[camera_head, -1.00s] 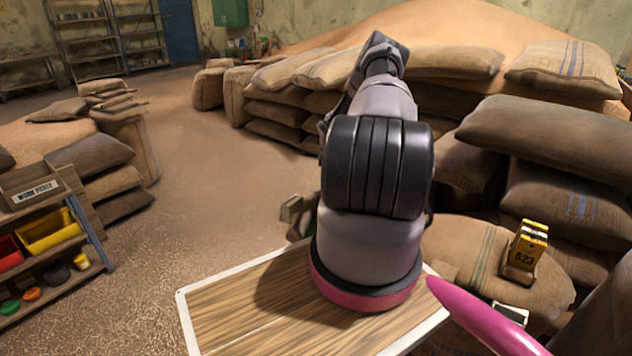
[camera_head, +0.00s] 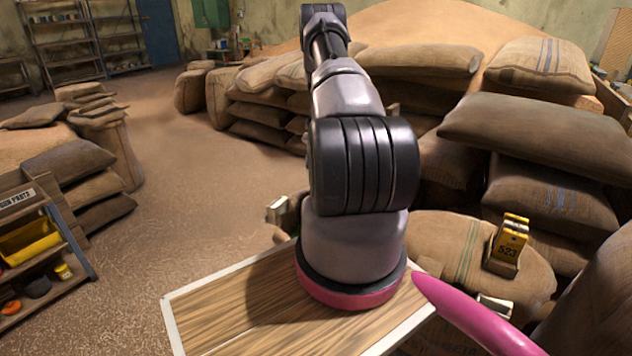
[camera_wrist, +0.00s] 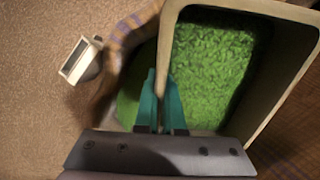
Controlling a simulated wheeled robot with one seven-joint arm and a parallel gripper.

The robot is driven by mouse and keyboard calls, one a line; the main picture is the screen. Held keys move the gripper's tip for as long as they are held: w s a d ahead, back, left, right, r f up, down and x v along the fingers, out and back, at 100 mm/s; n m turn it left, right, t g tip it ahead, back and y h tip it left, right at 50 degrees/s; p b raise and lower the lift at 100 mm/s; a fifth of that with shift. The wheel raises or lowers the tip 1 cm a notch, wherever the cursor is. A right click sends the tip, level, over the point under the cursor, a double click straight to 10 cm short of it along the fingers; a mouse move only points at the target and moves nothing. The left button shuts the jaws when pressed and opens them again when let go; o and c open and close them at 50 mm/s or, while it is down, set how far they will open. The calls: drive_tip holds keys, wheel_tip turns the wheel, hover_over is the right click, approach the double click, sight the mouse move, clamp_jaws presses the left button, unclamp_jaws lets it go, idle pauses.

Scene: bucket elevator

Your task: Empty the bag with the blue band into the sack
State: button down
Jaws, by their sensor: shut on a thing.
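In the wrist view my gripper (camera_wrist: 160,105) has its teal fingers closed on the near wall of a cream-walled open container (camera_wrist: 178,60). Green granular stuff (camera_wrist: 215,55) shows inside it, and more green shows left of that wall. Brown cloth with bluish-purple marks (camera_wrist: 128,32) lies behind at the upper left; whether it is the blue-banded bag I cannot tell. In the head view, blue stripes mark a sack (camera_head: 545,58) at the upper right and another (camera_head: 575,205) below it. My arm hides the gripper there.
A yellow tag marked 523 (camera_head: 508,243) stands on the green-striped sack. A pale small box-like piece (camera_head: 280,208) is left of my arm; a similar one (camera_wrist: 80,60) shows in the wrist view. Shelves with bins (camera_head: 30,240) stand at left. Floor between is clear.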

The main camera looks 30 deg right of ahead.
drive_tip(key=shift+s+a+r+t, duration=0.1)
drive_tip(key=shift+a+r+t, duration=0.1)
drive_tip(key=shift+t, duration=0.2)
drive_tip(key=shift+s+h, duration=0.1)
drive_tip(key=shift+h, duration=0.2)
drive_tip(key=shift+s+r+t+h, duration=0.2)
drive_tip(key=shift+t+h, duration=0.3)
drive_tip(key=shift+t, duration=0.4)
drive_tip(key=s+t+h, duration=0.1)
drive_tip(key=t, duration=0.1)
drive_tip(key=s+a+f+t+h, duration=0.1)
drive_tip(key=t+h, duration=0.1)
drive_tip(key=t, duration=0.1)
drive_tip(key=s+a+f+t+h, duration=0.1)
drive_tip(key=t, duration=0.1)
drive_tip(key=shift+s+a+t+h, duration=0.1)
drive_tip(key=shift+s+t+h, duration=0.1)
drive_tip(key=shift+t+h, duration=0.1)
drive_tip(key=shift+s+a+r+t+h, duration=0.2)
drive_tip(key=shift+s+a+t+h, duration=0.15)
drive_tip(key=shift+s+t+h, duration=0.35)
drive_tip(key=shift+w, duration=0.15)
